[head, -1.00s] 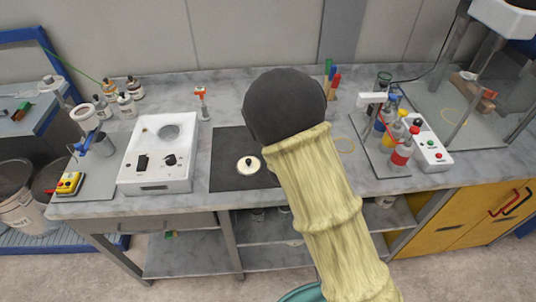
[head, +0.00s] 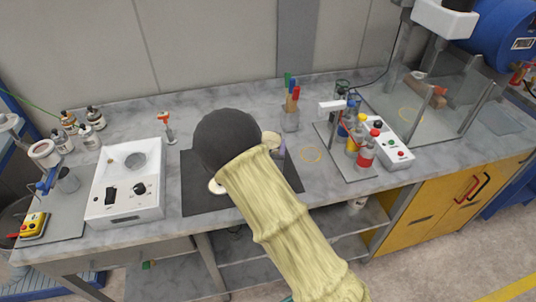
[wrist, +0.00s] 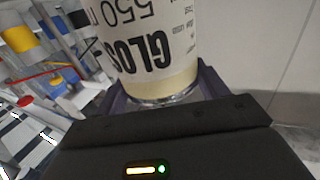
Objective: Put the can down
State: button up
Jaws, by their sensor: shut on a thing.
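The can (wrist: 150,45) has a pale label with large dark letters reading "GLOS" and "550". It fills the top middle of the wrist view. My gripper (wrist: 165,92) is shut on it, with dark jaws on both sides of its lower end. In the head view a small cream part of the can (head: 270,139) and a purplish bit of my gripper (head: 279,153) show past my dark, round wrist. The rest is hidden. They appear over the back right of the black mat (head: 205,202); I cannot tell the height.
A pale round lid (head: 215,187) lies on the mat, partly hidden by my arm. A white device (head: 125,190) stands to the left.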

jog(key=shift+w+a+f, duration=0.1)
jog(key=shift+f, duration=0.1)
notch_tip(320, 180, down, 3)
jog(key=shift+r+p, duration=0.1)
jog(key=shift+p, duration=0.3)
jog(key=shift+f, duration=0.4)
jog(key=shift+f, duration=0.1)
jog(key=shift+f, duration=0.1)
jog(key=o, duration=1.7)
